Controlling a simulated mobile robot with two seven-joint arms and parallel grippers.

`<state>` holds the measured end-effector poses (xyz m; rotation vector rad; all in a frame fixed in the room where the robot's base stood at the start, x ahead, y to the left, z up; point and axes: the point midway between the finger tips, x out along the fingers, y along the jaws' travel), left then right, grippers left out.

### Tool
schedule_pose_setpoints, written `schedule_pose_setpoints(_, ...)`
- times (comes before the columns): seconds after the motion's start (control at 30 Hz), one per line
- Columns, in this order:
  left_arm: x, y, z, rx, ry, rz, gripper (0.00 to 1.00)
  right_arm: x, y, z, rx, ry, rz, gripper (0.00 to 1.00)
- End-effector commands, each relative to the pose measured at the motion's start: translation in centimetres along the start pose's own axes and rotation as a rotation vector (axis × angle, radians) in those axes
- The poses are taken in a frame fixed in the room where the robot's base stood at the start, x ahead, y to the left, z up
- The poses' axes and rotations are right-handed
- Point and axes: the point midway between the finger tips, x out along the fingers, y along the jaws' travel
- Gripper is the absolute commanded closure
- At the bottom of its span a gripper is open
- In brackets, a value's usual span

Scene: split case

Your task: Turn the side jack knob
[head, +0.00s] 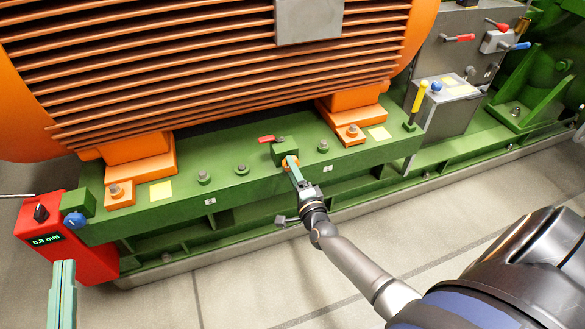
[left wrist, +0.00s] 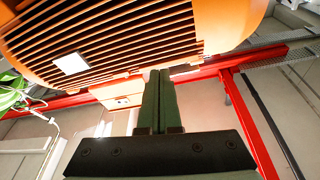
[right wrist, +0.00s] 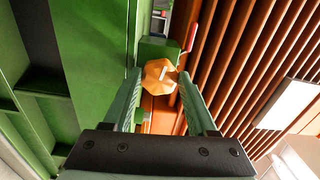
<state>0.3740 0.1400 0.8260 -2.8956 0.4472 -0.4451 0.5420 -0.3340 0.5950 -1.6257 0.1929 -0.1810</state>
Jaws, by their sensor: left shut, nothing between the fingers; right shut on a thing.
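The side jack knob is an orange, faceted knob (head: 290,161) on a small green block (head: 285,148) at the front of the green base. It also shows in the right wrist view (right wrist: 160,77), with a pale slot-like mark on its face. My right gripper (head: 291,167) is shut on the knob; its fingertips (right wrist: 160,82) sit on either side of it. A red lever (head: 266,139) sticks out of the block beside the knob. My left gripper (head: 65,264) is shut and empty at the lower left, apart from the base; its closed fingers also show in the left wrist view (left wrist: 160,80).
A red box (head: 50,255) at the left reads 0.0 mm and has a black knob. A blue knob (head: 75,221) sits at the base's left end. The orange finned motor (head: 220,60) fills the back. The floor (head: 230,285) in front is clear.

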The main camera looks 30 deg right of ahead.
Motion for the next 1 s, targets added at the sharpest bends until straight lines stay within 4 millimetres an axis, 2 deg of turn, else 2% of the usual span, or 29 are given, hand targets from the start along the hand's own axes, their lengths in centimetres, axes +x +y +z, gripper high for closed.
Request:
schedule_pose_setpoints(0.2,-0.3,0.3,2.4,-0.03,-0.102,0.0,1.0,0.0,0.0,0.1,-0.12,0.0,0.0,0.98)
schedule_pose_setpoints(0.4,-0.6,0.4,3.6,-0.044,-0.149,0.0,1.0,0.0,0.0,0.1,-0.179,-0.001,0.0,0.98)
schedule_pose_setpoints(0.93,-0.7,0.5,4.0,-0.049,-0.166,0.0,1.0,0.0,0.1,0.1,-0.199,-0.002,0.0,0.98)
schedule_pose_setpoints(0.97,-0.7,0.5,4.0,-0.049,-0.166,0.0,1.0,0.0,0.1,0.1,-0.199,-0.002,0.0,0.4)
schedule_pose_setpoints(1.0,-0.7,0.5,4.0,-0.049,-0.166,0.0,1.0,0.0,0.1,0.1,-0.199,-0.002,0.0,0.35)
